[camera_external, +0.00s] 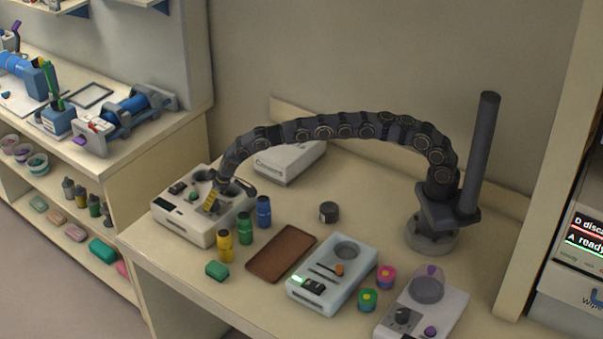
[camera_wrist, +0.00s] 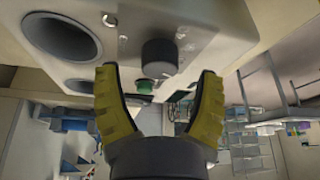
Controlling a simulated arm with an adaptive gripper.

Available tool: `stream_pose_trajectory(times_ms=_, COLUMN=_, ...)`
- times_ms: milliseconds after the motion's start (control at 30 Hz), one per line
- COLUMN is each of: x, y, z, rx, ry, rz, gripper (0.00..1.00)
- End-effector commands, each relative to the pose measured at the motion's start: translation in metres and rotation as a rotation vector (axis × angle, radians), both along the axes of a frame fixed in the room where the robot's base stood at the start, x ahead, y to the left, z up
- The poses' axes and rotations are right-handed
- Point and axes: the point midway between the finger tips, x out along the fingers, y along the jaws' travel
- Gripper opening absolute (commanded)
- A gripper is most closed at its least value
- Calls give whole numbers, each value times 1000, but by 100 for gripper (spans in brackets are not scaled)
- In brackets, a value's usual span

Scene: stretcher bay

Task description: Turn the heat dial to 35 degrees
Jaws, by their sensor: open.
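A white two-well device (camera_external: 188,228) stands at the left of the bench. In the wrist view its face (camera_wrist: 125,30) shows a round black knob (camera_wrist: 160,57), which I take for the heat dial; no degree marks or pointer can be read. My gripper (camera_external: 210,202) is over this device. In the wrist view my gripper (camera_wrist: 158,72) has its two yellow fingers spread wide. The knob lies between and beyond the fingertips, with clear gaps at both sides. In the external view my gripper hides the knob.
Yellow (camera_external: 224,246), green (camera_external: 244,228) and blue (camera_external: 264,212) bottles stand close to the device's right side. Beyond are a brown tray (camera_external: 280,253), a slider device (camera_external: 318,301) and a domed device (camera_external: 403,316). A white box (camera_external: 288,163) lies behind, under my arm.

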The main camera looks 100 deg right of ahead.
Motion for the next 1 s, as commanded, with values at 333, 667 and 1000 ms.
stream_pose_trajectory(times_ms=333, x=4, y=-3, z=-14, rx=-1, ry=2, rz=-1, gripper=69)
stream_pose_trajectory(times_ms=667, x=5, y=-3, z=-14, rx=-1, ry=2, rz=-1, gripper=35)
stream_pose_trajectory(times_ms=1000, x=4, y=-4, z=-15, rx=0, ry=3, rz=2, gripper=4)
